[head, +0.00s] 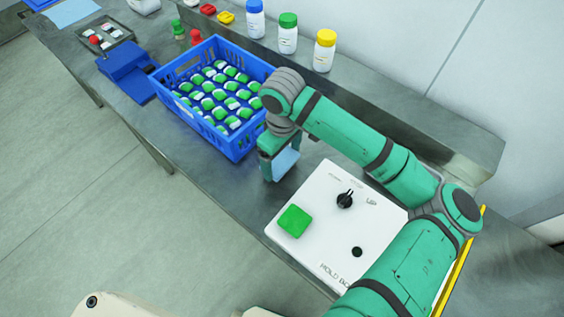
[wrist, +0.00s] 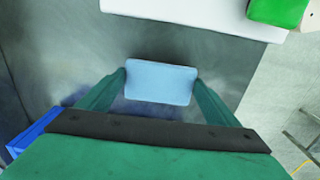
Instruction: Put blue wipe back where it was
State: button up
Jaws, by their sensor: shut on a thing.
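My gripper (head: 281,161) is shut on a light blue wipe (head: 285,163). It is over the bench between the blue crate and the white control panel. In the wrist view the blue wipe (wrist: 161,82) sits between the two green fingers of my gripper (wrist: 160,88), over bare grey metal. The wrist view does not clearly show whether the wipe touches the bench. A pale blue sheet (head: 70,10) lies at the far left end of the bench.
The blue crate (head: 188,119) holds several green-and-white items. The white panel (head: 318,205) has a green button (head: 295,221) and a black knob (head: 345,200). Several bottles stand on the back ledge, including a yellow-capped one (head: 324,52). A dark blue thing (head: 128,72) lies left of the crate.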

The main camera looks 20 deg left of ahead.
aim_at(282, 161)
jog(key=shift+w+a+f, duration=0.1)
jog(key=shift+f, duration=1.55)
jog(key=shift+f, duration=0.1)
jog(key=o, duration=0.9)
notch_tip(282, 161, up, 12)
jog(key=shift+r, duration=0.15)
